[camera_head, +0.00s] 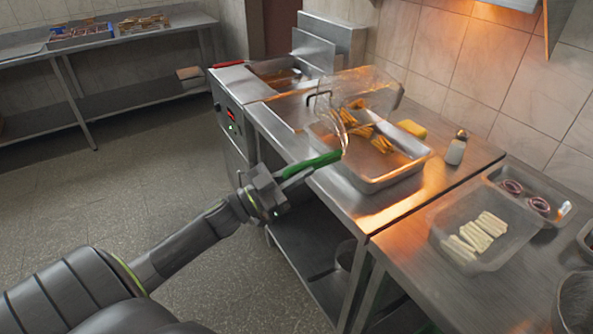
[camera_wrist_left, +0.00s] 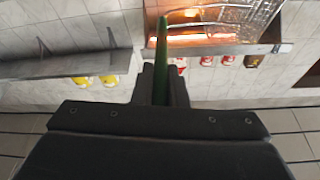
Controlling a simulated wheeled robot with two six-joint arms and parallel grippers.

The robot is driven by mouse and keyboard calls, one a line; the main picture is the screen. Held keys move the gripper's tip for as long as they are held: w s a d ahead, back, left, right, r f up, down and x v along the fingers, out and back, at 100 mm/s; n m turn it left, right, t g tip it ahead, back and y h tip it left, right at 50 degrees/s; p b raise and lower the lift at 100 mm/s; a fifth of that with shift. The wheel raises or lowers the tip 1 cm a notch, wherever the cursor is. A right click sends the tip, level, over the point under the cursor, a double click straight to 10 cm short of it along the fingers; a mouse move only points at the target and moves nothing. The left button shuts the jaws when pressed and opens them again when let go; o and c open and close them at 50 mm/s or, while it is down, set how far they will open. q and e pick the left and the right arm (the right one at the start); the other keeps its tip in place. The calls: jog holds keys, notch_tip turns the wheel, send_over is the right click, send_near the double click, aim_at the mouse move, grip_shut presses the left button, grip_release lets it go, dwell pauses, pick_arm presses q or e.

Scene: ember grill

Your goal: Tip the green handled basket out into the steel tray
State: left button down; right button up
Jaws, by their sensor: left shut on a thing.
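My left gripper (camera_head: 265,195) is shut on the green handle (camera_head: 312,165) of the wire basket (camera_head: 365,88). The basket is tipped up on its side above the steel tray (camera_head: 383,183). The handle also shows between my fingers in the left wrist view (camera_wrist_left: 162,55), with the basket's mesh (camera_wrist_left: 235,14) beyond it. My right gripper is not in view.
The fryer (camera_head: 230,100) with a red handle (camera_head: 228,64) stands left of the tray. A shaker (camera_head: 456,149) and a yellow block (camera_head: 411,129) stand by the tray. A container of pale sticks (camera_head: 436,239) sits on the right counter. Floor at left is clear.

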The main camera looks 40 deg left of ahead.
pick_arm(q)
notch_tip(320, 180, down, 8)
jog(key=m+g+h+b, duration=0.2)
jog(key=m+b, duration=0.4)
jog(key=m, duration=0.3)
jog(key=shift+r+m+g+h, duration=0.2)
jog(key=shift+m+g+h, duration=0.1)
